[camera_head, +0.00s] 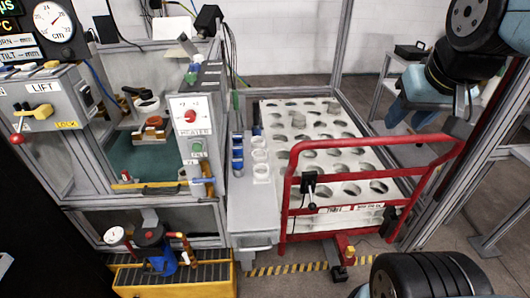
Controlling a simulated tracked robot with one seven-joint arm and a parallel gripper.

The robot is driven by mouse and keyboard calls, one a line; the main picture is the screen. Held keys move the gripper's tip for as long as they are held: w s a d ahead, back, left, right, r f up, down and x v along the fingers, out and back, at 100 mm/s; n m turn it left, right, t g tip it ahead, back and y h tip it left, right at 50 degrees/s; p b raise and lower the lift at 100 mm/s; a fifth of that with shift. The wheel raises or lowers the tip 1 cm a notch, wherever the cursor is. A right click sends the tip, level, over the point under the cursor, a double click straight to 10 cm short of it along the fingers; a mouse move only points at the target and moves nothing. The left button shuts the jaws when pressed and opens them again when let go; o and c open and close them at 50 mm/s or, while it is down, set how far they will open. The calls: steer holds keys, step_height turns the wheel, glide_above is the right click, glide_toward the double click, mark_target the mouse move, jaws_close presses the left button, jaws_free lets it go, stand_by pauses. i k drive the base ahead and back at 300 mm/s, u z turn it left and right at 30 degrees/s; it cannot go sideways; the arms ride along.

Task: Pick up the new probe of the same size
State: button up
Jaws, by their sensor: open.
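I cannot tell for certain which thing is the new probe. A small dark grey cylinder (257,130) stands close to the left edge of the white perforated table. An orange-brown fitting (151,129) sits inside the framed station at left. Black and light blue links of my arm show at the upper right, and a black part of mine at the lower right. My gripper's fingers do not show.
The white table (365,210) has many round holes; a red cart-like handle frame (293,190) stands before it. A control panel (190,115) with a red knob rises left of the bench. A yellow-edged grate (205,278) with a blue valve (160,262) lies at lower left.

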mark_target(237, 162)
steer(key=u, duration=0.15)
steer(key=i, duration=0.15)
steer(key=z, duration=1.9)
steer(key=k, duration=1.65)
steer(key=u, duration=1)
steer(key=i, duration=1)
steer(key=z, duration=0.05)
